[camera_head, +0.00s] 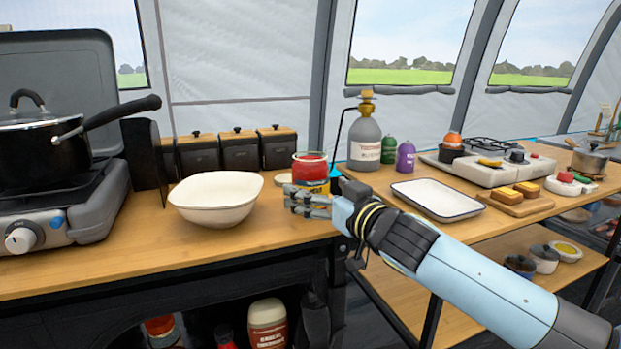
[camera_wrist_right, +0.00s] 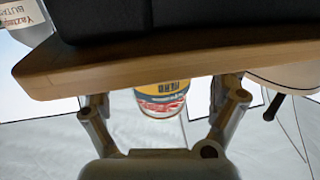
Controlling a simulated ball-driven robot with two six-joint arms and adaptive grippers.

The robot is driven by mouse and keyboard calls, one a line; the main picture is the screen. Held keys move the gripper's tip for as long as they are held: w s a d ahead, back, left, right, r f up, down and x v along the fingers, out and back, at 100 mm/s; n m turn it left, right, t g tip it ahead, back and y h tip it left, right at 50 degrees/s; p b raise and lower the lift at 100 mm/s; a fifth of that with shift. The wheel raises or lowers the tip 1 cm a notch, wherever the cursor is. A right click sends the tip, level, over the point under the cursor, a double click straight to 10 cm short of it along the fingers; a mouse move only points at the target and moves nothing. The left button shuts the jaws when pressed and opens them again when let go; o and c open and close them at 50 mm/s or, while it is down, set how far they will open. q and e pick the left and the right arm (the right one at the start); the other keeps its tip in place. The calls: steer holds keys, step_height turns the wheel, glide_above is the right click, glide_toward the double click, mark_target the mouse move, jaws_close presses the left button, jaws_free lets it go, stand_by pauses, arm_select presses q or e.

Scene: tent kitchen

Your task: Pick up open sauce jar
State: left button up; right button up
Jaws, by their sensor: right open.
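The open sauce jar (camera_head: 310,167) stands on the wooden counter, red above with a yellow and blue lower label. My right gripper (camera_head: 289,199) is open and empty, on the near side of the jar and low by the counter. In the right wrist view the picture is upside down, and the jar (camera_wrist_right: 161,95) shows between the two spread fingers, partly cut off by the counter edge. The fingers and wrist hide the jar's lower part in the head view. I cannot tell whether they touch it. My left gripper is not in view.
A white bowl (camera_head: 217,197) stands left of the jar. A gas stove with a black pot (camera_head: 40,140) is at far left. Dark canisters (camera_head: 239,151) stand behind. A grey gas bottle (camera_head: 365,142) and a white tray (camera_head: 437,199) are to the right.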

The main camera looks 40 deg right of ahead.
mark_target(310, 183)
steer(key=w+p, duration=0.1)
steer(key=w, duration=0.1)
steer(key=shift+w+d+r, duration=0.1)
steer(key=shift+w+r, duration=0.05)
steer(key=shift+w, duration=0.55)
steer(key=shift+f, duration=0.2)
steer(key=c, duration=1.6)
steer(key=shift+r, duration=0.1)
steer(key=shift+c, duration=0.9)
steer(key=shift+r, duration=0.1)
